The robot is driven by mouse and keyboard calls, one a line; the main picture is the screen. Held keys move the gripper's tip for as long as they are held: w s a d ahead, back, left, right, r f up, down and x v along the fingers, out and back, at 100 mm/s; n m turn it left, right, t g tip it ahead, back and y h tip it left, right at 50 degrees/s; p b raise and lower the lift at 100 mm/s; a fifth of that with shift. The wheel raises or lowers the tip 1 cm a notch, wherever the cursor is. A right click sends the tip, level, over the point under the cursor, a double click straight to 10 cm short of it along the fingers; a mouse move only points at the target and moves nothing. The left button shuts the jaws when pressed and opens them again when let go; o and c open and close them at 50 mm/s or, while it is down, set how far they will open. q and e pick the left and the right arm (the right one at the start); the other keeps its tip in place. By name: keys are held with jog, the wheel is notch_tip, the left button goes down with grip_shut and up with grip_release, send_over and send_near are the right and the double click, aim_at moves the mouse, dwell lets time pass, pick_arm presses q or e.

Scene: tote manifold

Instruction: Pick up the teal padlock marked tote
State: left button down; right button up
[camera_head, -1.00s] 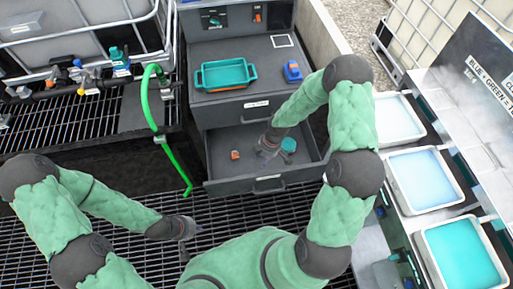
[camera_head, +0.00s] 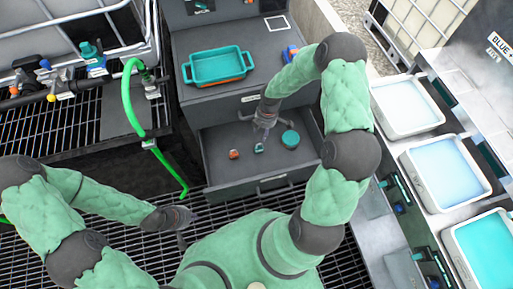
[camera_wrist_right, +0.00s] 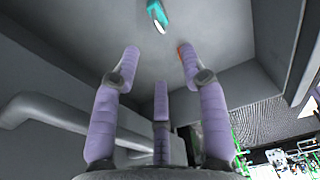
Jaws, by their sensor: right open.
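The teal padlock (camera_head: 259,147) lies on the floor of the open grey drawer (camera_head: 218,165). It is small in the head view, and any marking on it is too small to read. My right gripper (camera_head: 262,132) is open and empty, pointing down into the drawer just behind and above the padlock. In the right wrist view the teal padlock (camera_wrist_right: 157,14) is at the top edge, partly cut off, beyond the spread purple fingers (camera_wrist_right: 160,70) and apart from them. My left gripper (camera_head: 185,222) hangs over the grating in front of the cabinet; its fingers are unclear.
In the drawer, a small orange object (camera_head: 234,154) lies left of the padlock and a round teal item (camera_head: 290,139) right of it. A teal tray (camera_head: 217,66) stands on the cabinet top. A green hose (camera_head: 140,110) hangs at left. Basins (camera_head: 445,178) line the right.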

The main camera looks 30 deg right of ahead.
aim_at(258, 147)
jog(key=f+b, duration=0.1)
jog(key=f, duration=0.3)
jog(key=a+f+b, duration=0.1)
jog(key=f+b, duration=0.1)
jog(key=f, duration=0.1)
jog(key=w+f+b, duration=0.1)
jog(key=f, duration=0.3)
jog(key=shift+a+f+b, duration=0.15)
jog(key=shift+f+b, duration=0.15)
pick_arm(q)
jog(key=f, duration=0.5)
jog(key=shift+w, duration=0.25)
pick_arm(e)
jog(key=shift+r, duration=0.1)
jog(key=shift+s, duration=0.1)
grip_shut()
